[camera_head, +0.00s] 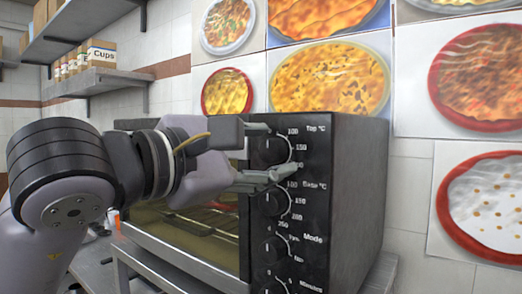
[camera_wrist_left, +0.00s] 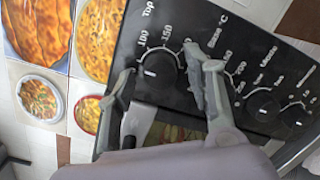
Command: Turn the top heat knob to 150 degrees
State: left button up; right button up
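The oven's black control panel (camera_head: 316,215) has a column of round knobs. The top heat knob (camera_head: 269,151), marked "Top °C", is black with a printed scale of 100, 150 and higher. In the left wrist view the knob (camera_wrist_left: 158,70) has a short white mark on its left part, not lined up with the 150 print above it. My left gripper (camera_head: 270,150) is open, with one finger above the knob and one below. In the wrist view its fingertips (camera_wrist_left: 158,80) lie on either side of the knob with visible gaps. My right gripper is not in view.
Below are the base heat knob (camera_head: 275,203), mode knob (camera_head: 275,250) and a minutes knob, close to the lower finger. The oven (camera_head: 358,190) stands on a metal stand. Food pictures (camera_head: 330,78) hang behind it. Shelves with boxes (camera_head: 101,54) are at the upper left.

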pick_arm(q)
jog(key=c, duration=1.1)
jog(key=shift+o, duration=0.2)
jog(key=shift+m, duration=0.3)
jog(key=shift+m+b, duration=0.95)
jog(key=shift+m, duration=0.25)
jog(key=m+b, duration=0.1)
jog(key=m, duration=0.2)
jog(key=shift+m+y, duration=0.3)
jog(key=shift+y, duration=0.1)
jog(key=m, duration=0.4)
jog(key=shift+y+b, duration=0.3)
jog(key=m, duration=0.4)
jog(key=shift+d, duration=0.1)
